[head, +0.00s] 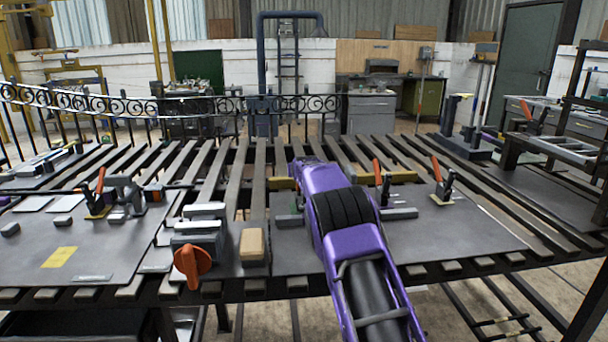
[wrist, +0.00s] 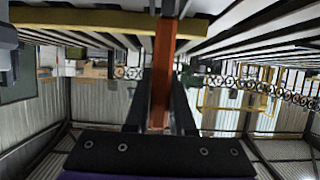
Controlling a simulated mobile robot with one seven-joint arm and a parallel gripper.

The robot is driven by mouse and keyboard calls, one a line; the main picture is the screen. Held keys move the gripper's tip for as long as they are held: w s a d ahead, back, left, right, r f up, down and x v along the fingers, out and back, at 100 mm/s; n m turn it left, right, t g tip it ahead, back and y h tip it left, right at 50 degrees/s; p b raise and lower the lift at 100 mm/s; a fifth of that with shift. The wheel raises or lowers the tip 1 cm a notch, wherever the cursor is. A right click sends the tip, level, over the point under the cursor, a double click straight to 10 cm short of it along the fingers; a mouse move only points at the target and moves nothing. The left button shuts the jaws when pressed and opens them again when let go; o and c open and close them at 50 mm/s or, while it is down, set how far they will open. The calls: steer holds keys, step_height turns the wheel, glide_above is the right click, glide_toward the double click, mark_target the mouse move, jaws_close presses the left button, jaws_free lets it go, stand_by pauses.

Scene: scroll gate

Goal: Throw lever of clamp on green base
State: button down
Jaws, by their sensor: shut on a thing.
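In the wrist view an orange-red lever (wrist: 163,70) stands between the dark fingers of my gripper (wrist: 161,95), which is shut on it. In the head view my purple arm reaches over the table and hides the gripper and its grip. A dark clamp with an upright orange lever (head: 377,172) shows just right of my arm. Another orange-levered clamp (head: 443,183) stands farther right on a yellowish base, and one (head: 98,196) stands at the left. No green base can be made out; the base under the held lever is hidden.
A yellow bar (head: 400,176) lies behind the arm and also crosses the wrist view (wrist: 90,22). A grey device with an orange knob (head: 190,262) and a tan block (head: 252,245) sit left of my arm. The right plate (head: 460,235) is mostly clear.

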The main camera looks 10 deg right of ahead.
steer(key=shift+s, duration=0.1)
stand_by(0.5)
steer(key=c, duration=0.8)
jaws_free()
steer(key=shift+o, duration=0.2)
steer(key=v, duration=1.7)
steer(key=shift+s+f, duration=0.2)
steer(key=shift+s, duration=0.15)
